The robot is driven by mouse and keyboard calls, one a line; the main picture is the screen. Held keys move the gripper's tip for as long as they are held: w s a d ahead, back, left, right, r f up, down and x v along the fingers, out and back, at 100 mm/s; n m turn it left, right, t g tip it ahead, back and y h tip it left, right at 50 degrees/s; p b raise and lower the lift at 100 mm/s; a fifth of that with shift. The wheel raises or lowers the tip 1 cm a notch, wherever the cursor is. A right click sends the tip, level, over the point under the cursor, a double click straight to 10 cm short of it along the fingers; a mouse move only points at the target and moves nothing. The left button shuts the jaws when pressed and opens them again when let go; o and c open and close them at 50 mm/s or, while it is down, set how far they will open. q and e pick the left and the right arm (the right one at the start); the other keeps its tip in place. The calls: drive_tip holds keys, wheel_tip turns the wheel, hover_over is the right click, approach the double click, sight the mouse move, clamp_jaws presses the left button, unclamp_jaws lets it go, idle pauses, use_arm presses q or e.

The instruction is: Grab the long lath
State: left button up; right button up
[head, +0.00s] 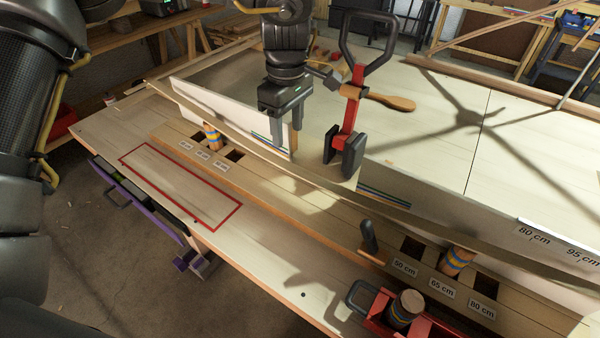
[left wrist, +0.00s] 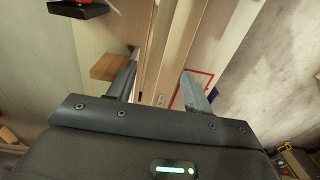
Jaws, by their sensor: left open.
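The long lath (head: 440,223) is a thin, gently bent wooden strip. In the head view it runs from the upper left along the bench to the right edge. My left gripper (head: 286,146) is open and points down over the lath's left half, close to its upper edge. In the left wrist view the open fingers (left wrist: 166,90) have narrow wooden strips running between and beyond them. I cannot tell whether the lath is between the fingertips. My right gripper is not in view.
A red clamp (head: 345,125) with a black handle stands right of the gripper. Striped pegs (head: 457,262) stand by slots labelled 50, 65 and 80 cm. A red tray (head: 378,318) is at the front. The red-outlined area (head: 180,185) is empty.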

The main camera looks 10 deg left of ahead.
sight(289, 166)
use_arm(q)
drive_tip(key=f, duration=0.3)
drive_tip(key=shift+w+d, duration=0.1)
drive_tip(key=shift+w, duration=0.2)
drive_tip(key=shift+f, duration=0.3)
drive_tip(key=shift+s, duration=0.25)
drive_tip(key=shift+f+p, duration=0.3)
drive_tip(key=shift+f, duration=0.1)
drive_tip(key=f, duration=0.1)
drive_tip(key=f+p, duration=0.1)
drive_tip(key=f, duration=0.1)
drive_tip(key=shift+w+a+f, duration=0.1)
drive_tip(key=shift+a+f, duration=0.1)
drive_tip(key=shift+f, duration=0.55)
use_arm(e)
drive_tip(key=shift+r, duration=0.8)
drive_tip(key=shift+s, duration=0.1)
